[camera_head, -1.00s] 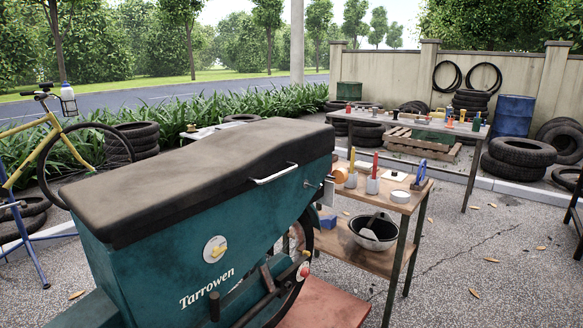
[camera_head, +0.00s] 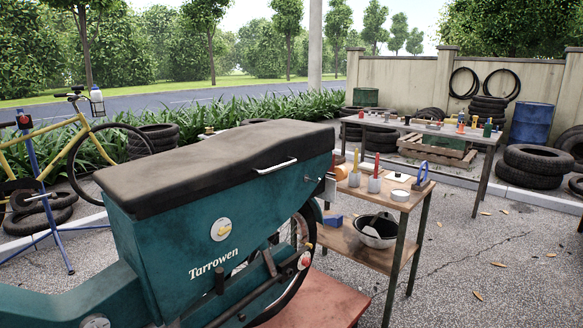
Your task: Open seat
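The black seat (camera_head: 215,160) lies closed on top of the teal cart body (camera_head: 200,235) marked Tarrowen, in the middle left of the head view. A pale metal handle (camera_head: 275,166) sits on the near side of the seat, toward its right end. A round white dial with a yellow knob (camera_head: 224,230) is on the body's side below the seat. Neither of my grippers is in view.
A wooden two-shelf table (camera_head: 390,190) with jars, tools and a black bowl (camera_head: 377,230) stands close behind the cart's right end. A yellow bicycle (camera_head: 60,145) on a blue stand is at left. A longer workbench (camera_head: 430,130) stands farther back. Open gravel lies at right.

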